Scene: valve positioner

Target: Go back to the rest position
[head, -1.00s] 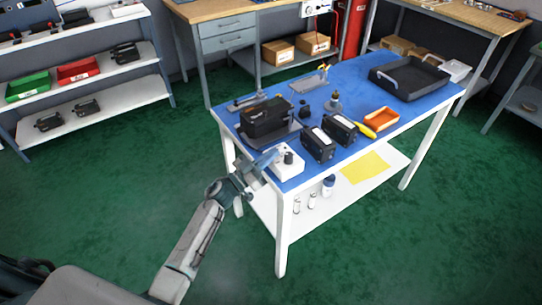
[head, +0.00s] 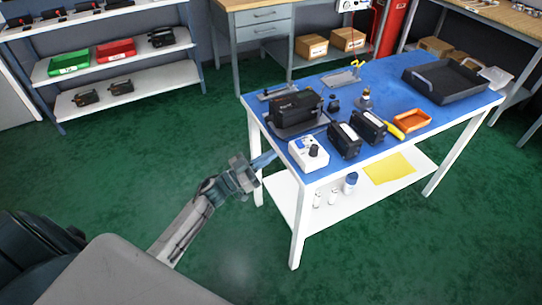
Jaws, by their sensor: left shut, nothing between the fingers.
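My left gripper (head: 266,159) is shut and empty. It is held out at the near left corner of the blue-topped table (head: 395,88), just left of a white box with a black knob (head: 308,153). I cannot tell whether its fingertips are over the table edge or only in front of it. A black valve positioner (head: 296,108) sits on a grey plate behind the white box. Two black box-shaped units, one on the left (head: 344,141) and one on the right (head: 369,127), stand beside it. My right gripper does not show.
A black tray (head: 445,97), an orange bin (head: 411,120) and a yellow-handled tool (head: 394,131) are on the table. The lower shelf holds bottles (head: 350,183) and a yellow sheet (head: 389,168). Shelving (head: 130,75) stands at the back left. Green floor (head: 150,140) is clear left of the table.

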